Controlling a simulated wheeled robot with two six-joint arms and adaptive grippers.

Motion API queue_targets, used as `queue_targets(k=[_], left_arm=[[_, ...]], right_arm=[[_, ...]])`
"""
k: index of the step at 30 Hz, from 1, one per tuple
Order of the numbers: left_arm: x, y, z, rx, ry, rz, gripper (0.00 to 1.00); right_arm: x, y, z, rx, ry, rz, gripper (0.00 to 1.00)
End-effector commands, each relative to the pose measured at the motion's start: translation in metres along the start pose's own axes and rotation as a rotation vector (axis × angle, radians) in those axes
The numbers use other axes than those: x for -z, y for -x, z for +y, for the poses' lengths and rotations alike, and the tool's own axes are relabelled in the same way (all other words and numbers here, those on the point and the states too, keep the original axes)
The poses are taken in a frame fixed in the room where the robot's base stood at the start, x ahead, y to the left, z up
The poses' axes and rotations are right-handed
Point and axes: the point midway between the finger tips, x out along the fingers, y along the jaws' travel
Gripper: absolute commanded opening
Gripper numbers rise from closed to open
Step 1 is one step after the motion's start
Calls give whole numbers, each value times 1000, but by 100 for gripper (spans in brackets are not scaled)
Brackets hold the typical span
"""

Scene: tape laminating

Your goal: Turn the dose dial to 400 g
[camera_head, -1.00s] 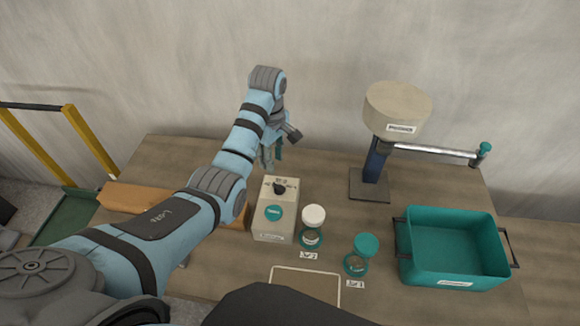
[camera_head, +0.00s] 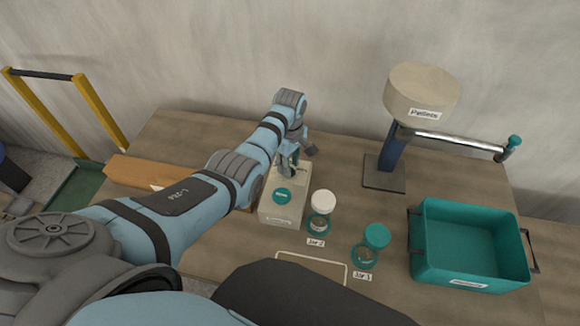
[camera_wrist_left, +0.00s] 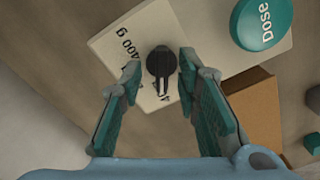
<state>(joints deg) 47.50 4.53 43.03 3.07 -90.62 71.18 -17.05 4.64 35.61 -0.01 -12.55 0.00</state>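The dose box (camera_head: 281,207) is a cream box on the table with a round teal button (camera_head: 282,195) on its top. In the left wrist view the button (camera_wrist_left: 262,22) reads "Dose". The black dose dial (camera_wrist_left: 160,66) has printed marks around it, one reading "400 g"; another mark is partly covered by the dial's pointer, which points toward the bottom of that view. My left gripper (camera_head: 290,168) is over the dial end of the box. Its teal fingers (camera_wrist_left: 165,105) are open, one on each side of the dial, with gaps showing. My right gripper is not in view.
Two lidded jars, jar 2 (camera_head: 321,211) and jar 1 (camera_head: 371,245), stand right of the box. A pellet dispenser (camera_head: 421,92) with a long handle stands behind. A teal bin (camera_head: 468,250) is at the right. An orange-brown block (camera_head: 150,172) lies left.

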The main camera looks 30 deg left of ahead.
Motion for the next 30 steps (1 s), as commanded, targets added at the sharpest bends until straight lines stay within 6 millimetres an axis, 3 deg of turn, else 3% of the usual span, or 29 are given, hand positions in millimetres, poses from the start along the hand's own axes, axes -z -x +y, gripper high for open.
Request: queue_targets(k=[9,15,30], left_arm=[[0,-3,0,0,1,0,28],[0,-3,0,0,1,0,0],[1,-2,0,-1,-66,1,0]], right_arm=[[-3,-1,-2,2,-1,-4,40],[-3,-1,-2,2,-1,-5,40],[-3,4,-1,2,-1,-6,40]])
